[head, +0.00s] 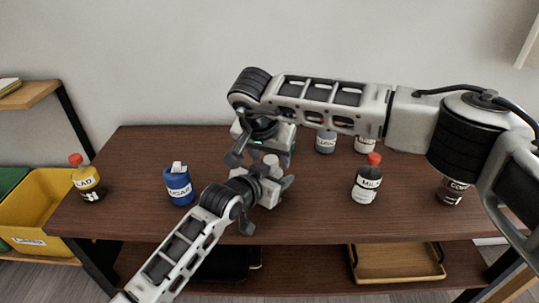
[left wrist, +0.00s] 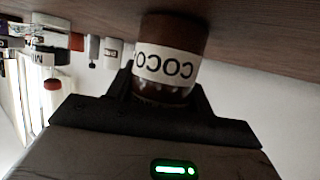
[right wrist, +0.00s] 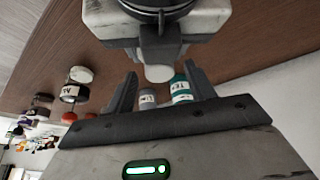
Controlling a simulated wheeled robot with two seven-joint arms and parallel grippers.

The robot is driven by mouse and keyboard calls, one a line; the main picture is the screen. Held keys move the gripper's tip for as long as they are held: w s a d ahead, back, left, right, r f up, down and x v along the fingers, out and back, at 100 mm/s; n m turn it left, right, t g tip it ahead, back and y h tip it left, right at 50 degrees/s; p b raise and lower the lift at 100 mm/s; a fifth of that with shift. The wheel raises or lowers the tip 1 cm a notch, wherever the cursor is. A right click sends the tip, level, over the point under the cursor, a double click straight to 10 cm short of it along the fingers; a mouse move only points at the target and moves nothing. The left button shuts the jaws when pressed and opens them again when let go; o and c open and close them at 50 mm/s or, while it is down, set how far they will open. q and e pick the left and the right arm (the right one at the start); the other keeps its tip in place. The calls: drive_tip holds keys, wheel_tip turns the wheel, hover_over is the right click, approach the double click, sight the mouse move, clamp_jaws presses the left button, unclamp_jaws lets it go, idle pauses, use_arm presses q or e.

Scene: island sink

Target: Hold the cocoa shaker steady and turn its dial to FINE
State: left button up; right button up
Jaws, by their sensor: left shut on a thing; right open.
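The cocoa shaker is a brown jar with a white label; it fills the middle of the left wrist view (left wrist: 172,62), its lettering upside down. My left gripper (left wrist: 165,95) is shut on it. In the head view my left gripper (head: 266,192) is over the middle of the table, and the arms hide most of the shaker. My right gripper (head: 260,157) is just behind it. In the right wrist view the open right fingers (right wrist: 160,72) stand either side of a pale round knob (right wrist: 158,73), apart from it. I cannot read any dial marking.
A blue sugar jar (head: 178,187) and a yellow red-capped bottle (head: 87,182) stand left. A red-capped milk jar (head: 367,184) and a dark jar (head: 452,192) labelled "CO" stand right. A grey jar (head: 325,142) is behind. Table between sugar and yellow bottle is clear.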

drive_tip(key=shift+f, duration=0.15)
drive_tip(key=c, duration=1)
drive_tip(key=m, duration=0.2)
drive_tip(key=m+h, duration=0.1)
drive_tip(key=m, duration=0.1)
drive_tip(key=shift+w+a+g+h, duration=0.15)
drive_tip(key=shift+g+h, duration=0.15)
drive_tip(key=shift+g, duration=0.1)
drive_tip(key=o, duration=1)
